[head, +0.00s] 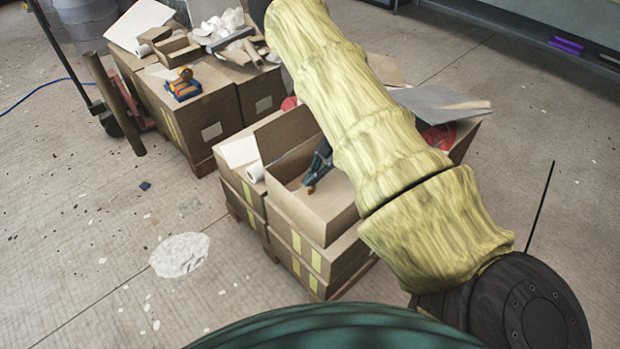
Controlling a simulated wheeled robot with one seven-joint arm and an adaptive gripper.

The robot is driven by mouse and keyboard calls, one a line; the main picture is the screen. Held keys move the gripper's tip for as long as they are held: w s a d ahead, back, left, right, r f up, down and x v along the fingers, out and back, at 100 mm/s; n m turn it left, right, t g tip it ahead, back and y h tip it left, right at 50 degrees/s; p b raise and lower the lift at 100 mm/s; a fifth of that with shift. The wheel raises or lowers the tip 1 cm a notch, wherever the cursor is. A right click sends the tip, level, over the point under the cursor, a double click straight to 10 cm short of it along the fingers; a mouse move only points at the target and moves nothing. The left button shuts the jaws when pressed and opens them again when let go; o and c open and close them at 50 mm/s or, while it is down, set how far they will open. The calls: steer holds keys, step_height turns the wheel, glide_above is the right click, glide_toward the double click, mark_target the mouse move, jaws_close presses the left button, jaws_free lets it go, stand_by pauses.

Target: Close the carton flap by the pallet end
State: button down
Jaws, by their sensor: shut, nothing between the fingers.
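An open brown carton (312,212) sits on top of a stack of taped cartons at the near end of the pallet. One of its flaps (286,132) stands up along the far left side. The carton's right part is hidden behind my yellow-sleeved arm. My gripper (311,188), dark with teal sides, shows beside the sleeve's left edge. It appears over or inside the carton opening, to the right of the raised flap, and is shut and empty. I cannot tell whether it touches the carton.
A white sheet and roll (254,172) lie on the cartons just left. Grey sheet (440,98) and red items lie behind my arm. Another loaded carton stack (205,110) stands at upper left, beside a pallet truck (112,118). The floor at left is mostly clear, with a whitish patch (180,254).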

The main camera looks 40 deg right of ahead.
stand_by(0.3)
step_height(320, 180, up, 4)
steer(key=p, duration=0.3)
steer(key=b+v, duration=0.2)
steer(key=v, duration=0.8)
steer(key=shift+w, duration=0.4)
